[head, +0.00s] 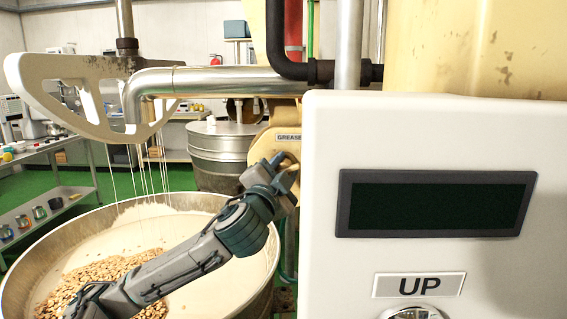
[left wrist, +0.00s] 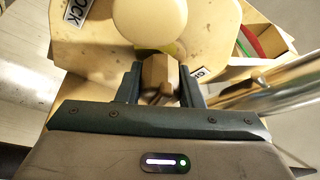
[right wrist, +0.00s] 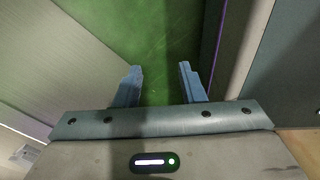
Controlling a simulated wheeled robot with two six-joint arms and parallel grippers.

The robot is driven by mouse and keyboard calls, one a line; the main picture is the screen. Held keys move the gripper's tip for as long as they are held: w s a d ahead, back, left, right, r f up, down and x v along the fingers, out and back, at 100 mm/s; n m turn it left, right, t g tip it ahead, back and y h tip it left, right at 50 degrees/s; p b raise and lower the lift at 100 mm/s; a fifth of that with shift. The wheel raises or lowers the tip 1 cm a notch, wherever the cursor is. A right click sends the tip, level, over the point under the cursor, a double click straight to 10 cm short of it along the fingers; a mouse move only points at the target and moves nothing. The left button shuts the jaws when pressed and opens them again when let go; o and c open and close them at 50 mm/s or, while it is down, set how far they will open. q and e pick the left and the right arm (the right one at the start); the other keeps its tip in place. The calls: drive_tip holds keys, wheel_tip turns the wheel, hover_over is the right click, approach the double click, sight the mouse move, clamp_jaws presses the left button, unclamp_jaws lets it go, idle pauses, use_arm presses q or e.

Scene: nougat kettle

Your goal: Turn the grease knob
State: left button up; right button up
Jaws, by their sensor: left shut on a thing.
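The grease knob is a tan bar-shaped grip (left wrist: 157,75) on a cream round plate (left wrist: 95,45), below a larger cream round boss. In the head view the plate sits under a "GREASE" label (head: 289,137), left of the white panel. My left gripper (head: 286,170) reaches up to it from the lower left. In the left wrist view my left gripper (left wrist: 160,82) has a finger on each side of the knob and is shut on it. My right gripper (right wrist: 160,70) is open and empty above green floor, out of sight in the head view.
A large steel kettle (head: 20,285) of pale mix and nuts stands under my left arm. The white panel (head: 430,130) with a dark display and an "UP" button (head: 412,313) fills the right. A steel pipe (head: 215,80) crosses above the gripper.

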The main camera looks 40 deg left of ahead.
use_arm(q)
drive_tip(key=shift+r+m+h+p, duration=0.2)
drive_tip(key=shift+m+h+p, duration=0.35)
drive_tip(key=shift+m, duration=0.65)
drive_tip(key=shift+m+g+p, duration=0.3)
drive_tip(key=shift+m+p, duration=0.45)
drive_tip(key=shift+m, duration=0.15)
drive_tip(key=m+g+h+p, duration=0.1)
drive_tip(key=m+p, duration=0.3)
drive_tip(key=shift+p, duration=0.3)
drive_tip(key=shift+m+g+p, duration=0.5)
drive_tip(key=shift+m+p, duration=0.2)
drive_tip(key=shift+p, duration=0.3)
drive_tip(key=shift+f+m+h+p, duration=0.15)
drive_tip(key=shift+m+h+p, duration=0.15)
drive_tip(key=shift+p, duration=0.1)
drive_tip(key=o, duration=1)
drive_tip(key=shift+f, duration=0.1)
drive_tip(key=shift+c, duration=0.2)
